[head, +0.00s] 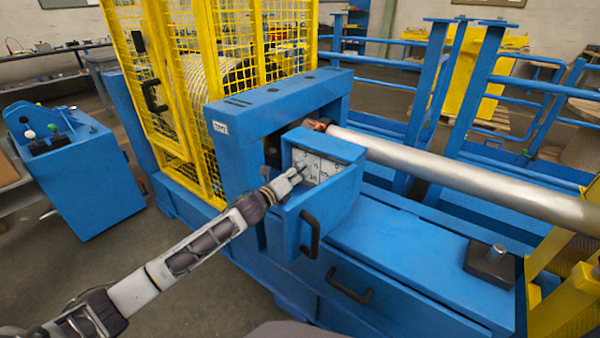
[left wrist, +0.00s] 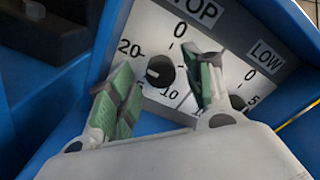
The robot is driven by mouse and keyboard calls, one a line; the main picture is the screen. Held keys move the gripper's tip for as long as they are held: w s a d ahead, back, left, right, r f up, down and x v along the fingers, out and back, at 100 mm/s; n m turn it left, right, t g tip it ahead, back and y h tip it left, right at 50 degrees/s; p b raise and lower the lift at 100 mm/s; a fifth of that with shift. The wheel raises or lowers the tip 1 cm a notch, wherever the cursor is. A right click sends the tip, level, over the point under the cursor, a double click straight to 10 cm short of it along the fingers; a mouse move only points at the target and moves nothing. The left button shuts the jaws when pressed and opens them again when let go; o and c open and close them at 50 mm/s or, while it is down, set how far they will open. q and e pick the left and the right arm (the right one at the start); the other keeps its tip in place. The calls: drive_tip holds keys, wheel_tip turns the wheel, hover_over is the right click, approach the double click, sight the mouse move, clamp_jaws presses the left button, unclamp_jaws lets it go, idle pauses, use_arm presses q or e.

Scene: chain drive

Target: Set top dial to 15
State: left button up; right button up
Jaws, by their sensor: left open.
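The top dial (left wrist: 159,71) is a dark round knob with a pale pointer mark, on a white scale plate labelled TOP (left wrist: 198,10) with numbers 0, 5, 10 and 20 visible. Part of the scale is hidden behind a finger. My left gripper (left wrist: 160,95) is open, its green-padded fingers on either side of the top dial in the left wrist view; I cannot tell if they touch it. In the head view the left gripper (head: 292,177) is in front of the dial panel (head: 325,168) in the blue box. My right gripper is not in view.
A second dial (left wrist: 237,102), by a LOW label (left wrist: 265,56), sits close to the right finger. The blue box (head: 328,205) has side walls and a black handle (head: 310,235). A steel bar (head: 470,180) runs to the right. A yellow mesh cage (head: 200,100) stands behind.

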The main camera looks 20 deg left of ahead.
use_arm(q)
drive_tip(key=shift+x, duration=0.85)
drive_tip(key=shift+c, duration=0.4)
drive_tip(key=c, duration=0.9)
